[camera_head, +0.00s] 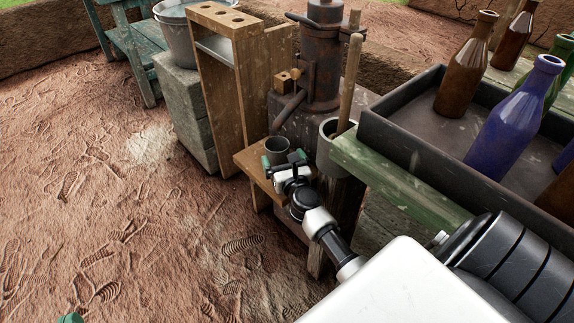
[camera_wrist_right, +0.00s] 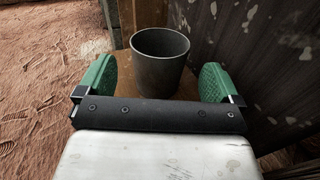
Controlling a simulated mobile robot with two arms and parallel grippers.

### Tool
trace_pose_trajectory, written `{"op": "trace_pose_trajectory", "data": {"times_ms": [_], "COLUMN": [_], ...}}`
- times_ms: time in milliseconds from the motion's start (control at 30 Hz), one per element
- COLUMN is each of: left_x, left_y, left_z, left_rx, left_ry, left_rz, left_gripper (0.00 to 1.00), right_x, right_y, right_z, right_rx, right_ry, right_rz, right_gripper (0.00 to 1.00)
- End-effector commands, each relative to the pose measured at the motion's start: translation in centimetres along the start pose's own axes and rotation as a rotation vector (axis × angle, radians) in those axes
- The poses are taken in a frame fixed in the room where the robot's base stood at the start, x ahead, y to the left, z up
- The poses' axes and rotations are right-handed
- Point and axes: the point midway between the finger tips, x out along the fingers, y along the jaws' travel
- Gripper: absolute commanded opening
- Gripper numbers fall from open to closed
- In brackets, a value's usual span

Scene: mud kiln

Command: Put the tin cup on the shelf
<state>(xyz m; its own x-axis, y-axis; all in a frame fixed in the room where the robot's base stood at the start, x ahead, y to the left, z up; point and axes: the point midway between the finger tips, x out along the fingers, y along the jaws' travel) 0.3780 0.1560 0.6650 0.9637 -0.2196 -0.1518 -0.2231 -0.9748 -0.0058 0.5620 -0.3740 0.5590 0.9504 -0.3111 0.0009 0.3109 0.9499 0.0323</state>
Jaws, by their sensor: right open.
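The grey tin cup (camera_head: 276,147) stands upright on a small wooden stand (camera_head: 250,166). In the right wrist view the cup (camera_wrist_right: 160,70) shows between the green fingertips, with gaps on both sides. My right gripper (camera_head: 286,160) is open at the near side of the cup; it also shows in the wrist view (camera_wrist_right: 158,80). Only a green tip of my left gripper (camera_head: 70,319) shows at the bottom left edge, so its jaws cannot be judged. A tall wooden shelf unit (camera_head: 246,57) with holes in its top stands behind the cup.
A rusty metal press (camera_head: 322,60) and a grey pot (camera_head: 328,140) with a wooden handle stand close right of the cup. A dark tray (camera_head: 415,135) with bottles (camera_head: 506,125) is further right. A bucket (camera_head: 178,38) sits on a block (camera_head: 184,105). The left floor is clear.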

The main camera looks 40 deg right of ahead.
Motion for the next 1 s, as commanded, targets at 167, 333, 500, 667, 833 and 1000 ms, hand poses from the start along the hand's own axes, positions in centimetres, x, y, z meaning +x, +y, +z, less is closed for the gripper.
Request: {"op": "trace_pose_trajectory", "data": {"times_ms": [167,333,500,667,833,1000], "left_x": [-0.3,-0.4,-0.4,-0.4,-0.4,-0.4], "left_y": [-0.2,-0.3,-0.3,-0.3,-0.3,-0.3], "left_z": [1.1,1.5,1.5,1.5,1.5,1.5], "left_rx": [0.002,0.002,0.002,0.002,0.002,0.002], "left_ry": [-0.093,-0.121,-0.123,-0.122,-0.12,-0.12], "left_rz": [-0.006,-0.007,-0.008,-0.008,-0.008,-0.008], "left_gripper": [0.0,0.0,0.0,0.0,0.0,0.0], "right_x": [-3.0,-4.2,-6.3,-11.4,-17.4,-21.9], "right_y": [0.1,0.4,3.8,10.1,14.6,15.9], "right_z": [0.0,0.3,2.4,5.2,6.5,7.4], "right_rx": [0.001,-0.043,-0.392,-1.091,-1.861,-2.54], "right_ry": [0.002,-0.009,-0.098,-0.306,-0.558,-0.755], "right_rz": [0.001,0.017,0.142,0.335,0.45,0.466], "right_gripper": [0.95,0.95,0.95,0.95,0.95,0.95]}}
